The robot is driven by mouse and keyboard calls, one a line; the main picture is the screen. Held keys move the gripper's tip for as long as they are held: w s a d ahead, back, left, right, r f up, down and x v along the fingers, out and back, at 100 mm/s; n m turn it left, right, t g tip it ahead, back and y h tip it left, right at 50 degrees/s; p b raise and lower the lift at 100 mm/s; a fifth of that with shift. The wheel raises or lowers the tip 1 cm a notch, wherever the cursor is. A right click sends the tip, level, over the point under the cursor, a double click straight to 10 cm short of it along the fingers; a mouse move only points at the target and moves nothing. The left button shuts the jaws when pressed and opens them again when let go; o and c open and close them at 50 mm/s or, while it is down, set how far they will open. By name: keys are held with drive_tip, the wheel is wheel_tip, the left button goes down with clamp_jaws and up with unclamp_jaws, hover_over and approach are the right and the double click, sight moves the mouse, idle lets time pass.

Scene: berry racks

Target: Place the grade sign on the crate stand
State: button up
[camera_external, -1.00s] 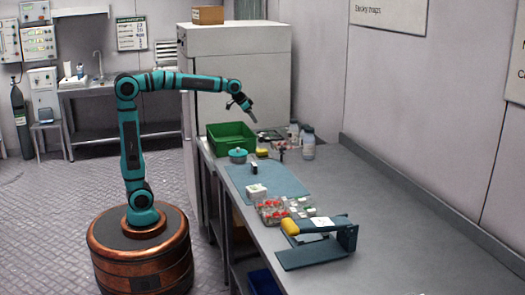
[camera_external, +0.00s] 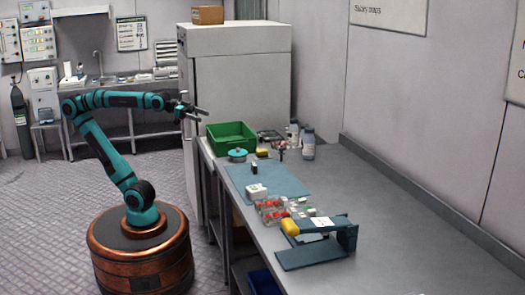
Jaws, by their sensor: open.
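My gripper (camera_external: 203,114) is open and empty. It is raised in the air at the left of the bench's far end, in front of the tall fridge. A dark teal stand (camera_external: 312,258) with a flat base and a raised arm is at the near part of the bench, far from my gripper. A small white card (camera_external: 323,221) with faint print shows on its raised arm, beside a yellow part (camera_external: 290,227). I cannot tell whether this card is the grade sign, or whether this stand is the crate stand.
A green crate (camera_external: 246,149) stands at the bench's far end, near a teal round pot (camera_external: 237,155) and white bottles (camera_external: 308,145). A blue mat (camera_external: 285,181) holds a small black item (camera_external: 254,168) and a white box (camera_external: 256,191). Berry punnets (camera_external: 270,211) stand nearer. The bench's right side is clear.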

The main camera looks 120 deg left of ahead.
drive_tip(key=s+d+m+t+h, duration=0.1)
drive_tip(key=s+d+t+h, duration=0.1)
drive_tip(key=s+d, duration=0.5)
drive_tip(key=shift+d+r+m+t+h, duration=0.15)
drive_tip(key=shift+m+t+h, duration=0.15)
drive_tip(key=shift+m+h, duration=0.1)
